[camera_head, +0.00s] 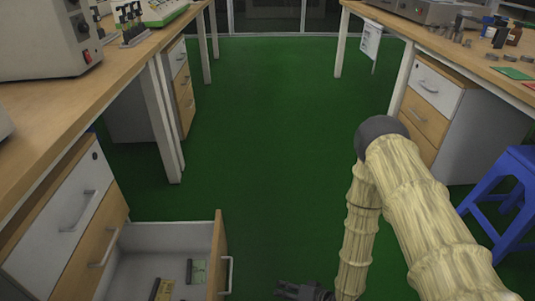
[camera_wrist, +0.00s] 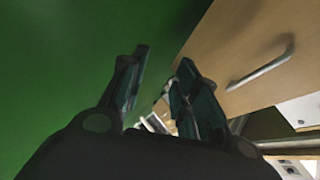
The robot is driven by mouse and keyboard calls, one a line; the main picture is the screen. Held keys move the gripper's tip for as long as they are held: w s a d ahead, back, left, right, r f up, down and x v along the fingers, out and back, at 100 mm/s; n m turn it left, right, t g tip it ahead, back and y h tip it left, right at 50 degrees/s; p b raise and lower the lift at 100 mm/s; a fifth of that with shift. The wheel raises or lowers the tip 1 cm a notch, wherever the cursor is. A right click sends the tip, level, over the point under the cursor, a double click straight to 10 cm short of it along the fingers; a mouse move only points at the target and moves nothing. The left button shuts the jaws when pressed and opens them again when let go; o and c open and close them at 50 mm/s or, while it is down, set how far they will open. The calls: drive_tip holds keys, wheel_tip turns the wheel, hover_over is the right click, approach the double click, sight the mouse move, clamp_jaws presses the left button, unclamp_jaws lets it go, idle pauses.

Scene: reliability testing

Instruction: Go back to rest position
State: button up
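My arm, in a ribbed cream cover, reaches down at the right of the head view and folds back toward the bottom edge. My gripper (camera_head: 303,291) is dark and partly cut off at the bottom of the head view, right of an open drawer (camera_head: 222,256) and apart from it there. In the wrist view my gripper (camera_wrist: 164,62) has its two fingers spread, with nothing held between them. A wooden drawer front with a metal handle (camera_wrist: 262,70) shows just right of the fingers.
The pulled-out drawer holds small green-and-dark items (camera_head: 197,270). Benches (camera_head: 140,55) with equipment line both sides. A white-and-wood cabinet (camera_head: 433,95) and a blue stool (camera_head: 505,190) stand at right. The green floor (camera_head: 265,130) between is clear.

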drive_tip(key=s+d+r+g+h+p, duration=0.1)
drive_tip(key=s+d+r+g+h, duration=0.15)
drive_tip(key=s+d, duration=0.4)
drive_tip(key=s+d+r+n+g+h+p, duration=0.15)
drive_tip(key=s+d+h, duration=0.25)
drive_tip(key=s, duration=0.5)
drive_tip(key=s+d+r+g+h, duration=0.1)
drive_tip(key=s+d+g+h, duration=0.15)
drive_tip(key=s+d, duration=0.45)
wheel_tip(320, 180, up, 38)
drive_tip(key=a+p, duration=0.1)
drive_tip(key=p, duration=3.7)
drive_tip(key=shift+s+h, duration=0.4)
drive_tip(key=shift+s, duration=0.05)
drive_tip(key=shift+a, duration=0.1)
